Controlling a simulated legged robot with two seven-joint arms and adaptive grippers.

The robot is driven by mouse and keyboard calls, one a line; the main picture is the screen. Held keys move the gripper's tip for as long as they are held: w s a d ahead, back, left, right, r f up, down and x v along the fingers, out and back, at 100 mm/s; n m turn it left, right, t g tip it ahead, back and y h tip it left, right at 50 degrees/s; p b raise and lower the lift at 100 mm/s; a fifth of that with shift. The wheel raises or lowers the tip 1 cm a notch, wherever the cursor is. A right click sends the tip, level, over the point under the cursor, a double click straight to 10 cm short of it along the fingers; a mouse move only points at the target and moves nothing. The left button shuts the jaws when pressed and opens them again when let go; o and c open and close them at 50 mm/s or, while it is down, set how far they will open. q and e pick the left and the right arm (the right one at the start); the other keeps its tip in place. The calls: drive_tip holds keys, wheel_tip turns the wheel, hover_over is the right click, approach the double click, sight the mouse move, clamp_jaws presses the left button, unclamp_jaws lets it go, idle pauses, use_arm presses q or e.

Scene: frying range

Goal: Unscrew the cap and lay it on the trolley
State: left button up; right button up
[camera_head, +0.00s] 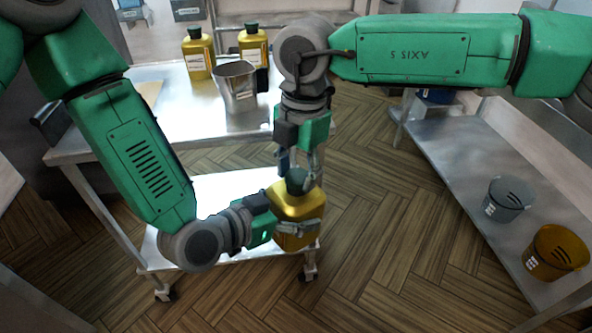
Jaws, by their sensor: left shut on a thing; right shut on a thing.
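A yellow bottle (285,204) with a dark green cap (297,181) is held in front of the trolley (200,118), above its lower shelf. My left gripper (297,230) is shut on the bottle's body from the left. My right gripper (298,176) points down from above and is shut on the cap. The cap sits at the top of the bottle; whether its thread is loose cannot be told. The trolley's metal top carries several things at its back and right.
Two more yellow bottles (198,58) with green caps and a metal jug (236,88) stand on the trolley top. Its front left top is clear. A shelf at the right holds a grey bucket (505,200) and a yellow bucket (556,254).

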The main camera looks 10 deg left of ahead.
drive_tip(key=n, duration=0.6)
drive_tip(key=shift+w+r+n, duration=0.1)
drive_tip(key=shift+w+n, duration=0.15)
drive_tip(key=shift+n, duration=0.15)
drive_tip(key=n, duration=0.6)
drive_tip(key=shift+d+n, duration=0.15)
drive_tip(key=shift+n, duration=0.15)
drive_tip(key=n, duration=0.6)
drive_tip(key=shift+w, duration=0.1)
drive_tip(key=n, duration=0.4)
drive_tip(key=shift+n, duration=0.3)
drive_tip(key=n, duration=0.6)
drive_tip(key=shift+w+n, duration=0.1)
drive_tip(key=shift+n, duration=0.2)
drive_tip(key=n, duration=1.1)
drive_tip(key=shift+w+r, duration=0.1)
drive_tip(key=n, duration=0.4)
drive_tip(key=shift+n, duration=0.4)
